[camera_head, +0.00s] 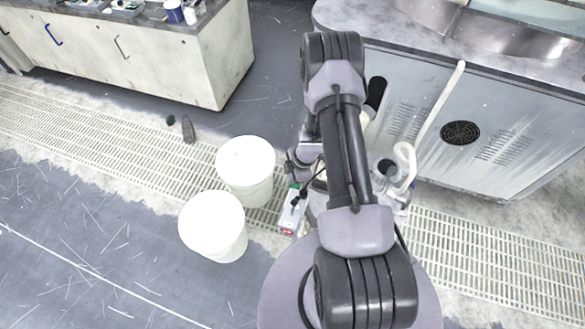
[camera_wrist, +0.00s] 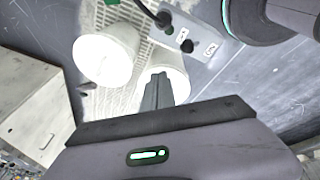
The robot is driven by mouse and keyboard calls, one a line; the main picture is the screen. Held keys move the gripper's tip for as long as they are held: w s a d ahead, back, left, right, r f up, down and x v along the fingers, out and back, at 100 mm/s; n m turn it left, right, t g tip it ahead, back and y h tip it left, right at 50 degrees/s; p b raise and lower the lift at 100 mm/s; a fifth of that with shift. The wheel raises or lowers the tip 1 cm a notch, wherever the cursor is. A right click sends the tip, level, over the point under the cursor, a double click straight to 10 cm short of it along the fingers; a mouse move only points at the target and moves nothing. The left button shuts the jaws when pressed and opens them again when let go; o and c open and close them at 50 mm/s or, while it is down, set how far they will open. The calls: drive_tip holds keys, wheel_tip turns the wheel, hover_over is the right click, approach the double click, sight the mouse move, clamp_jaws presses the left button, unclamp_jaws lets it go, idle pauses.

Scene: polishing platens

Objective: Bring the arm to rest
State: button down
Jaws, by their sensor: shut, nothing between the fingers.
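My arm stands folded in the head view, its dark upper link rising in front of the grey machine. My gripper (camera_wrist: 158,92) shows in the wrist view as dark fingers pressed together, with nothing between them. It is shut and points toward the floor area with the white buckets, seeming apart from them. In the head view the fingers cannot be made out behind and beside my arm.
Two white buckets (camera_head: 246,172) (camera_head: 213,228) stand on and beside the floor grating (camera_head: 100,140), left of my arm. A bench cabinet (camera_head: 170,60) is at the upper left. A grey machine (camera_head: 500,130) stands close on the right. Floor at the lower left is clear.

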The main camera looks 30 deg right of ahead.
drive_tip(key=shift+w+d+r, duration=0.2)
drive_tip(key=shift+d+r, duration=0.05)
drive_tip(key=shift+d, duration=0.4)
drive_tip(key=w+d+r+m+t+h+b, duration=0.1)
drive_tip(key=w+d+r+m, duration=0.15)
drive_tip(key=r, duration=0.35)
drive_tip(key=w+d+r+m+t+h+b, duration=0.1)
drive_tip(key=w+r+h, duration=0.1)
drive_tip(key=w+r, duration=0.25)
wheel_tip(320, 180, up, 18)
drive_tip(key=a+m+h+b, duration=0.2)
drive_tip(key=m+h, duration=0.1)
drive_tip(key=m, duration=0.3)
drive_tip(key=s+a+r+m+t+y+b, duration=0.1)
drive_tip(key=s+a+r+m+b, duration=0.1)
drive_tip(key=s+a+r+m, duration=0.5)
drive_tip(key=s+a+r+m+y+b, duration=0.1)
drive_tip(key=s+a+r+y, duration=0.1)
drive_tip(key=s+a, duration=0.5)
drive_tip(key=s+a+r+m+y+b, duration=0.1)
drive_tip(key=s+a+r+y, duration=0.1)
drive_tip(key=s+a, duration=0.5)
drive_tip(key=s+y, duration=0.1)
drive_tip(key=s, duration=0.2)
drive_tip(key=shift+s+a+r+m, duration=0.25)
drive_tip(key=shift+s+a+m, duration=0.1)
